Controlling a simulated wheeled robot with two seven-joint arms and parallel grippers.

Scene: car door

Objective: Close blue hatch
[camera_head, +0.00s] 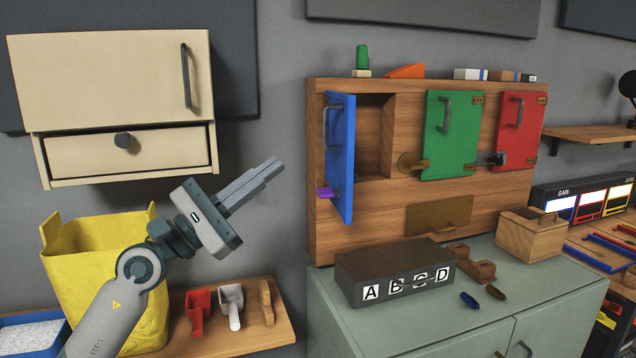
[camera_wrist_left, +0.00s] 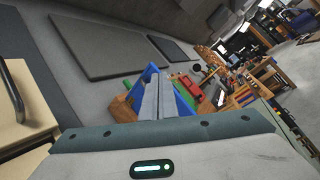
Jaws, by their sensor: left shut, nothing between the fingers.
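The blue hatch (camera_head: 341,155) is swung open on the left side of the wooden panel, and its compartment (camera_head: 371,135) shows behind it. It has a dark handle and a purple latch piece (camera_head: 326,192) low on its edge. My left gripper (camera_head: 272,168) is shut and empty, left of the hatch and apart from it in the picture. The left wrist view shows the shut fingers (camera_wrist_left: 159,97) pointing toward the blue hatch (camera_wrist_left: 150,73), which they partly cover. My right gripper is in neither view.
The green hatch (camera_head: 450,135) and red hatch (camera_head: 520,130) are shut. A lettered dark box (camera_head: 394,271) and a wooden box (camera_head: 531,233) stand on the green cabinet. A cream cupboard (camera_head: 110,75) hangs at left, above a yellow bag (camera_head: 95,270). Scoops lie on a shelf below.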

